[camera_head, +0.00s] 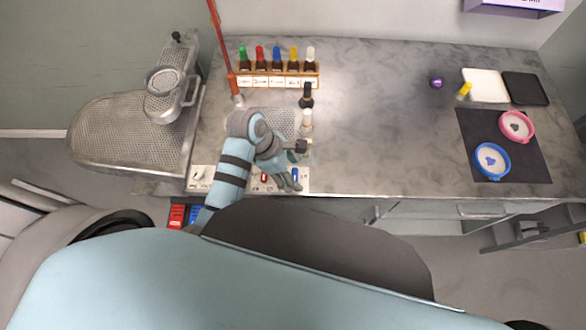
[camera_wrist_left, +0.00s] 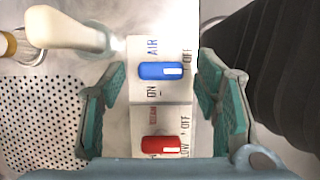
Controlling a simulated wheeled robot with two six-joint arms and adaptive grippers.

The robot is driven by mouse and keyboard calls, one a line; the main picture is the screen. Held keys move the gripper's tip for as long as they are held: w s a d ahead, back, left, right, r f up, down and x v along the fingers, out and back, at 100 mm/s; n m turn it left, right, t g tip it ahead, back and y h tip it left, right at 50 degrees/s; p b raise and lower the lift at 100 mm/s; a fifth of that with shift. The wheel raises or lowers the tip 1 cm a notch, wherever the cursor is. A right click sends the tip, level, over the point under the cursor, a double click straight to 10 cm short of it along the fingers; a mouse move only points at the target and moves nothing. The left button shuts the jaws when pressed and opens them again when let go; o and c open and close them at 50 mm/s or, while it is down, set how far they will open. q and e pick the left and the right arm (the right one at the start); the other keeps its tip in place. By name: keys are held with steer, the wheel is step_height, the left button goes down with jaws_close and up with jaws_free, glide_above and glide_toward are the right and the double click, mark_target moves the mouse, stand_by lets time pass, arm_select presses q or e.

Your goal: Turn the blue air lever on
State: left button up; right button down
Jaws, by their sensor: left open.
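The blue air lever (camera_wrist_left: 161,71) lies on a white panel marked AIR, with ON at its left end and OFF at its right in the left wrist view. Its white mark is at the OFF end. A bit of blue also shows beside my gripper in the head view (camera_head: 296,173). My left gripper (camera_wrist_left: 160,66) is open, with one green finger on either side of the lever, apart from it. In the head view my left gripper (camera_head: 288,181) is over the table's front edge by the panels. My right gripper is not in view.
A red lever (camera_wrist_left: 161,145) on a similar panel sits just below the blue one. A pale rounded part (camera_wrist_left: 68,30) and a perforated plate (camera_wrist_left: 50,115) are to the left. A bottle rack (camera_head: 280,82) stands behind. The middle of the table (camera_head: 385,125) is clear.

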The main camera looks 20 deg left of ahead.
arm_select(q)
steer(key=c, duration=1.1)
steer(key=shift+c, duration=0.2)
steer(key=m, duration=0.2)
steer(key=m+g, duration=0.1)
steer(key=shift+w+m+g, duration=0.15)
steer(key=shift+m+g, duration=0.15)
steer(key=shift+m, duration=0.1)
steer(key=m+g, duration=0.1)
steer(key=m, duration=0.1)
steer(key=m+g, duration=0.1)
steer(key=m, duration=0.2)
steer(key=shift+w, duration=0.2)
steer(key=m+y, duration=0.1)
steer(key=m, duration=0.1)
steer(key=m+g, duration=0.1)
steer(key=m, duration=0.2)
steer(key=shift+w+d+y, duration=0.15)
steer(key=shift+d+y, duration=0.05)
steer(key=shift+y, duration=0.2)
steer(key=shift+d+m+g+y, duration=0.1)
steer(key=shift+m+g+y, duration=0.2)
steer(key=shift+m, duration=0.7)
steer(key=shift+d+m+g+y, duration=0.1)
steer(key=shift+m+y, duration=0.3)
steer(key=shift+m, duration=0.6)
